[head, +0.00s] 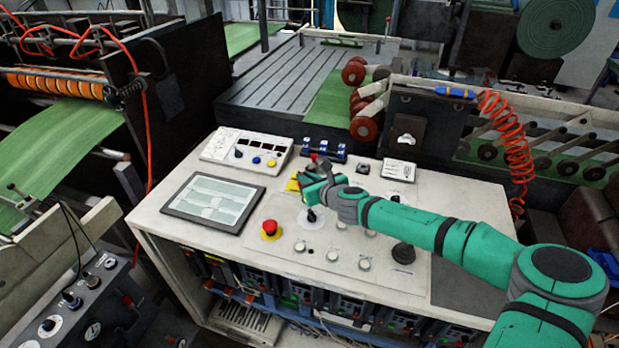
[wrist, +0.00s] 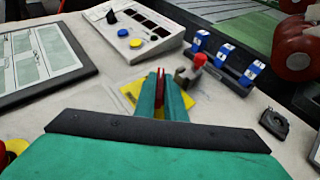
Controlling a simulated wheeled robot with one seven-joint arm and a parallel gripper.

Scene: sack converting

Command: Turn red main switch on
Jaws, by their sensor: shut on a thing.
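The red main switch (wrist: 160,82) shows in the wrist view as a thin red handle between my fingers, over a yellow plate (wrist: 205,108) on the white console top. My gripper (wrist: 160,97) is shut on this handle, its green fingers on either side. In the head view my gripper (head: 309,183) reaches in from the right and hides the switch. Only part of the yellow plate (head: 292,185) shows there. How far the handle is turned is hard to tell.
Close by on the console (head: 160,222) stand a small red-topped lever (wrist: 199,62), a row of blue-and-white switches (wrist: 225,54) and a button box (head: 246,148). A red emergency button (head: 269,227), black joystick (head: 403,252) and screen (head: 212,203) lie around.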

